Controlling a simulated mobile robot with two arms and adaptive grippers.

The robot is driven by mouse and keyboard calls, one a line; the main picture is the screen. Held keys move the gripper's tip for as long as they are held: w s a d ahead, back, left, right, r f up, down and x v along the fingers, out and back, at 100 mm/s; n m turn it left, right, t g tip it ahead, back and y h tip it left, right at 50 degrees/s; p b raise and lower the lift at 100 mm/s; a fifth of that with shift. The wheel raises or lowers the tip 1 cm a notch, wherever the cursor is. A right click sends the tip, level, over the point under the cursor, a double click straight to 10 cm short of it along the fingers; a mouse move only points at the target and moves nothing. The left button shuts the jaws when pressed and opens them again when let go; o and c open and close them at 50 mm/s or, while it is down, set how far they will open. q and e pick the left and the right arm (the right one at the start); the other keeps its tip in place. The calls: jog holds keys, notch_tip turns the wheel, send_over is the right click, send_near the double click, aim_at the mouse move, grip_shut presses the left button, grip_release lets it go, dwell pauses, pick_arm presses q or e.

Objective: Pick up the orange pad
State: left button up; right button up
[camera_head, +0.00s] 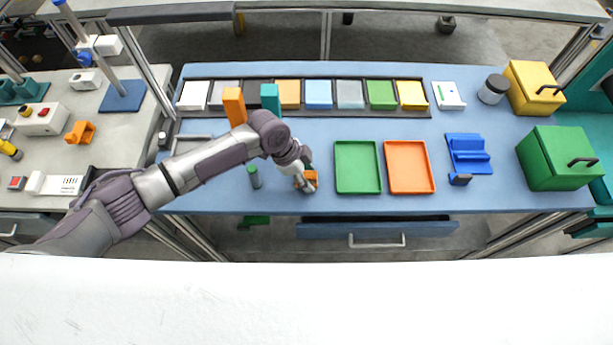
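A flat orange pad (289,91) lies in the dark rack at the back of the blue table, between a dark slot and a light blue pad. My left gripper (306,183) is low near the front of the table, left of the green tray and well in front of that pad. A small orange object (312,176) shows at its fingers, partly hidden by the gripper. I cannot tell whether the fingers are shut on it. My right gripper is not in view.
The rack (433,113) holds several coloured pads. Tall orange (234,106) and teal (270,98) blocks stand at its front. A green tray (357,190) and orange tray (409,190) lie right of the gripper. A dark green cylinder (255,177) stands left. A drawer (375,231) is below.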

aim_at(315, 176)
pick_arm(q)
jog(key=c, duration=0.6)
jog(key=shift+r, duration=0.15)
jog(key=shift+r, duration=0.25)
jog(key=r, duration=0.1)
jog(key=r+b, duration=0.1)
jog(key=r, duration=0.1)
jog(key=shift+s+d+r, duration=0.2)
jog(key=shift+d+r, duration=0.05)
jog(key=shift+r, duration=0.05)
jog(key=s+d+r, duration=0.2)
jog(key=s+d+r+b, duration=0.1)
jog(key=s+d+r, duration=0.1)
jog(key=s+d, duration=0.1)
jog(key=s+d+r+b, duration=0.1)
jog(key=s+d+r, duration=0.1)
jog(key=s, duration=0.1)
jog(key=shift+d+r, duration=0.35)
